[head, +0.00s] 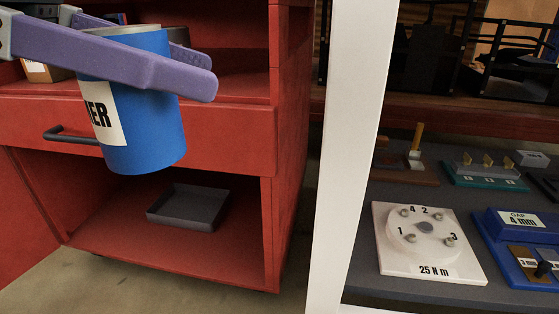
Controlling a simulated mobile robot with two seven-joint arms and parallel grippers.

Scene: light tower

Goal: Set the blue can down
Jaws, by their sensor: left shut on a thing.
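The blue can (154,128) is at the upper left of the head view. It has a white label with black letters, of which "ER" shows, and it is nearly upright with a slight tilt. My left gripper (205,75) has purple fingers and is shut on the can near its top. The can hangs in front of the red cabinet (235,132), with nothing seen touching its bottom. One finger crosses the can's near side and hides part of it. My right gripper is not in view.
A dark tray (188,208) lies on the cabinet's lower shelf, with bare shelf around it. A black drawer handle (70,136) sticks out at left. A white post (345,150) separates the cabinet from a grey shelf with a white bolt plate (428,243) and a blue gap fixture (520,243).

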